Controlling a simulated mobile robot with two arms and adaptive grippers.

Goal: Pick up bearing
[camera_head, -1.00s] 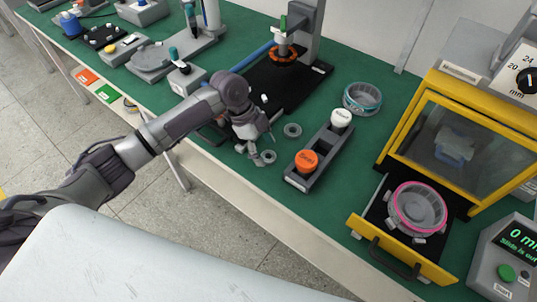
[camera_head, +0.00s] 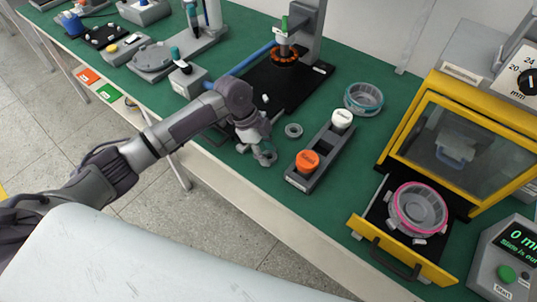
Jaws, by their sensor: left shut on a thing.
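A small grey ring-shaped bearing (camera_head: 293,130) lies flat on the green bench top, just right of my left gripper. My left gripper (camera_head: 265,157) points down at the bench near its front edge. It is shut on a second small grey bearing, which the fingers mostly hide. I cannot tell whether that bearing touches the bench. My right gripper is out of view.
Right of the gripper stands a grey holder (camera_head: 318,172) with an orange-topped (camera_head: 307,161) and a white-topped container (camera_head: 341,121). A black press base (camera_head: 300,88) is behind. A teal-lined ring (camera_head: 363,98) and a yellow-framed machine (camera_head: 455,130) with an open drawer are farther right.

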